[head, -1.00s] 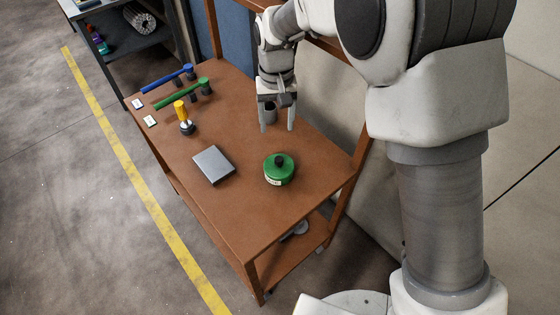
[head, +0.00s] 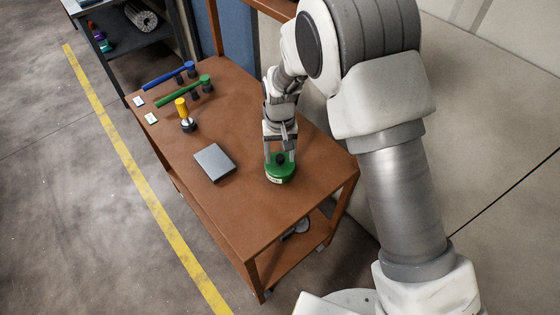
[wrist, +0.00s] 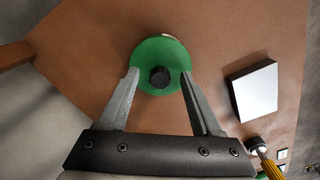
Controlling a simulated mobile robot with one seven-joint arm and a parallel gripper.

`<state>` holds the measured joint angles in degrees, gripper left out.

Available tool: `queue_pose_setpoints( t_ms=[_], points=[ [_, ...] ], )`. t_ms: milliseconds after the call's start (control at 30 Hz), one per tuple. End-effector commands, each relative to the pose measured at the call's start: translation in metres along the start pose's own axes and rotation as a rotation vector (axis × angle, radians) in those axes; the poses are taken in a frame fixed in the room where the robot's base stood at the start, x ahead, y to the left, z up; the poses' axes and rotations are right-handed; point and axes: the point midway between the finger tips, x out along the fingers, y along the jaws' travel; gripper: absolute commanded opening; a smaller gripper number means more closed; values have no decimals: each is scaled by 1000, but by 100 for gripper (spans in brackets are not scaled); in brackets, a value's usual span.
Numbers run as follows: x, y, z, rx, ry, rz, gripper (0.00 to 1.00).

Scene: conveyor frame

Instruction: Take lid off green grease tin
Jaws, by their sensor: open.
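The green grease tin (head: 280,176) stands upright on the brown table, with its green lid on. The lid (wrist: 148,53) has a dark round knob (wrist: 159,76) in its middle, seen from above in the wrist view. My gripper (head: 280,156) points down over the tin and is open and empty. In the wrist view my gripper's fingertips (wrist: 159,72) lie on either side of the knob, with clear gaps to it. I cannot tell how high the fingertips are above the lid.
A grey flat block (head: 214,162) lies left of the tin. A yellow-handled tool (head: 182,108) stands behind it. A green-handled tool (head: 181,93) and a blue-handled tool (head: 166,77) lie farther back, with small white labels (head: 151,118) nearby. The table's (head: 245,215) front part is clear.

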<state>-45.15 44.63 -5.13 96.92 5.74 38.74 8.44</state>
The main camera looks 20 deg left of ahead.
Motion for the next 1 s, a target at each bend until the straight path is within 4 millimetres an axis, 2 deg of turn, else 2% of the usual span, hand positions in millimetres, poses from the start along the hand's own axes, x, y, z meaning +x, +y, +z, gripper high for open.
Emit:
queue_pose_setpoints(
  t_ms=[167,533,1000],
  points=[
    [0,0,0,0,1,0,66],
    [-1,0,0,0,1,0,0],
    [-5,0,-1,0,3,-1,0]
  ],
)
